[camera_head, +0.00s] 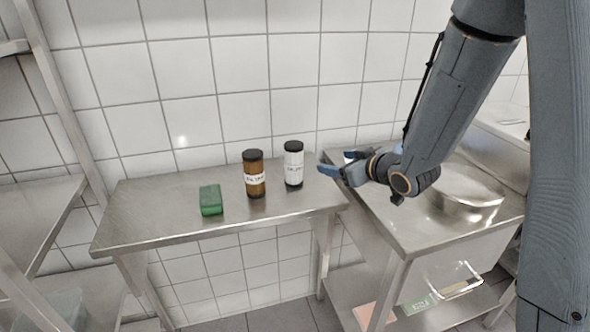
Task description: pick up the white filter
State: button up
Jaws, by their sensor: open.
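A white cylindrical container with a black lid (294,166) stands upright on the steel table; its small label is hard to read, and it is the only white object there that could be the filter. My gripper (326,172) is to the right of it, at about the height of its body in the picture, with blue fingertips pointing left. The gripper is open and holds nothing. A gap shows between the fingertips and the white container.
A brown bottle with a black cap (254,177) stands just left of the white container. A green block (210,200) lies further left. The steel table (150,222) has clear room at its left and front. Another steel counter (420,225) stands to the right, under my arm.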

aim_at(301, 154)
jog(key=a+y, duration=0.2)
jog(key=a, duration=0.1)
jog(key=a+r+n+y+b, duration=0.1)
jog(key=a+y, duration=0.2)
jog(key=a+n+y, duration=0.1)
jog(key=a+y, duration=0.1)
jog(key=a, duration=0.1)
jog(key=shift+w+a+r+y+b, duration=0.25)
jog(key=shift+r+y+b, duration=0.1)
jog(key=shift+y, duration=0.05)
jog(key=shift+p+x, duration=0.35)
jog(key=shift+x, duration=0.9)
jog(key=x, duration=0.1)
jog(key=p+x, duration=0.1)
jog(key=x, duration=0.3)
jog(key=shift+w+f+p, duration=0.1)
jog(key=shift+f+p, duration=0.2)
jog(key=shift+p, duration=0.1)
jog(key=c, duration=1.2)
jog(key=shift+r, duration=0.1)
